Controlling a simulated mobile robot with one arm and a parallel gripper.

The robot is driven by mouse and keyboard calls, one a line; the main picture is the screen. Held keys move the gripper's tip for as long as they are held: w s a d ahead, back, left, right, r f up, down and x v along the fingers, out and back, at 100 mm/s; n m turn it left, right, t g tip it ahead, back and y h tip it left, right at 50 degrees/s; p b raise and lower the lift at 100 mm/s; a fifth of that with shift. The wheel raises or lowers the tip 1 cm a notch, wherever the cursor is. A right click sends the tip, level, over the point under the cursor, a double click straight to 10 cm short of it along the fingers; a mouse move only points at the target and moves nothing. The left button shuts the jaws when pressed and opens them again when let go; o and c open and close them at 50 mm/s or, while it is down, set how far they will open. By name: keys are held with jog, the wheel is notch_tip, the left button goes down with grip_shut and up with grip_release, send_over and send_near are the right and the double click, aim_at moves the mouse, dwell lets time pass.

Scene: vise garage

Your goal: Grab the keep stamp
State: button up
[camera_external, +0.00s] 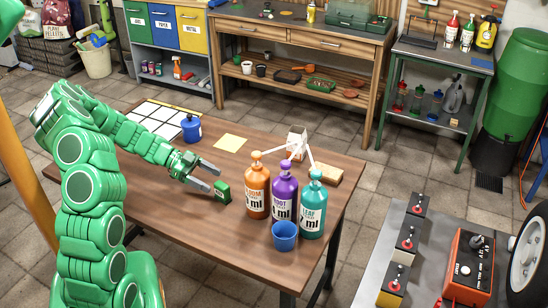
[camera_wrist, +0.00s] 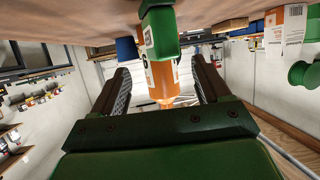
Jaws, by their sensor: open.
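A small green block with a white label, which looks like the keep stamp (camera_external: 222,191), stands on the wooden table (camera_external: 150,190) just beyond the tips of my gripper (camera_external: 213,180). I cannot read its label for certain. In the wrist view, which looks upside down, the green stamp (camera_wrist: 160,32) is at the top centre, ahead of and between the lines of my two fingers (camera_wrist: 160,68). The fingers are spread apart with nothing gripped. An orange bottle (camera_wrist: 163,80) shows behind the stamp.
Orange (camera_external: 257,190), purple (camera_external: 284,195) and teal (camera_external: 314,207) pump bottles stand right of the stamp, with a blue cup (camera_external: 285,236) in front. A blue container (camera_external: 191,129), a yellow sheet (camera_external: 230,143) and a white grid (camera_external: 160,118) lie farther back. The table's front left is clear.

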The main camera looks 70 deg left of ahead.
aim_at(219, 184)
jog(key=shift+f+x, duration=0.2)
jog(key=shift+x, duration=2.45)
jog(key=shift+a, duration=0.25)
jog(key=c, duration=1.3)
jog(key=shift+r, duration=0.1)
